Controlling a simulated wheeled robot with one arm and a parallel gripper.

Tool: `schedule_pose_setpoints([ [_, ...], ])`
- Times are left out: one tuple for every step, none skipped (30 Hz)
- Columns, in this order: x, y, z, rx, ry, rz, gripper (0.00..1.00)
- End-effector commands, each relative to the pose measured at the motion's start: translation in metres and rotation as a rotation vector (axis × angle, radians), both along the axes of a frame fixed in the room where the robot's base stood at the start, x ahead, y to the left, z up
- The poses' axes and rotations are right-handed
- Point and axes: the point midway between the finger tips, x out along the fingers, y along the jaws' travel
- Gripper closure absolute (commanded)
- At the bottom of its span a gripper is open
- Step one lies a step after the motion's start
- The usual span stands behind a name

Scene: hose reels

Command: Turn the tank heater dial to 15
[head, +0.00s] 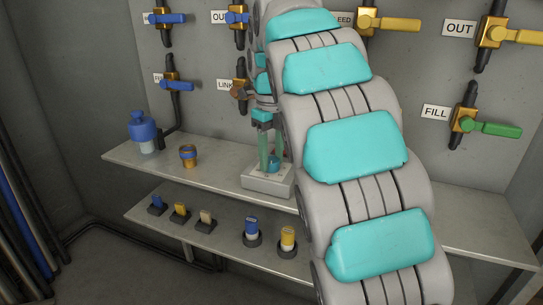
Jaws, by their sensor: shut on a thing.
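The tank heater appears to be the pale box (268,183) on the upper shelf, with a blue dial (273,160) on its top. No label or scale is readable, so I cannot tell the dial's setting. My gripper (271,158) points down over the box, its two green fingers on either side of the dial. It is shut on the dial. The fingers hide part of the dial, and my arm covers the right side of the box's surroundings.
A blue bottle (142,131) and a brass fitting (188,156) stand left on the upper shelf (225,168). The lower shelf (220,222) holds several small blue and yellow items. Valves with blue, yellow (388,22) and green handles (490,128) line the wall panel. The shelf's right end is clear.

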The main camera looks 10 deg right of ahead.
Motion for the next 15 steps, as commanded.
schedule_pose_setpoints([
  [0.0004, -0.0003, 0.0004, 0.0, -0.002, -0.04, 1.0],
  [0.0003, -0.0002, 0.0003, 0.0, -0.001, -0.063, 1.0],
  [0.0003, -0.0002, 0.0003, -0.001, -0.002, -0.094, 1.0],
  [0.0003, -0.0002, 0.0003, -0.001, -0.002, -0.117, 1.0],
  [0.0004, -0.0003, 0.0003, -0.001, -0.002, -0.139, 1.0],
  [0.0004, -0.0003, 0.0003, -0.001, -0.002, -0.165, 1.0],
  [0.0004, -0.0003, 0.0003, -0.001, -0.002, -0.184, 1.0],
  [0.0004, -0.0001, 0.0003, -0.001, -0.002, -0.203, 1.0],
  [0.0004, 0.0, 0.0003, 0.0, -0.001, -0.224, 1.0],
  [0.0003, 0.0001, 0.0003, 0.0, -0.001, -0.24, 1.0],
  [0.0004, 0.0001, 0.0003, 0.0, -0.001, -0.253, 1.0],
  [0.0004, 0.0001, 0.0003, 0.0, -0.002, -0.271, 1.0],
  [0.0004, 0.0002, 0.0003, 0.0, -0.002, -0.282, 1.0],
  [0.0004, 0.0002, 0.0003, 0.0, -0.002, -0.293, 1.0],
  [0.0004, 0.0002, 0.0004, 0.0, -0.002, -0.305, 1.0],
])
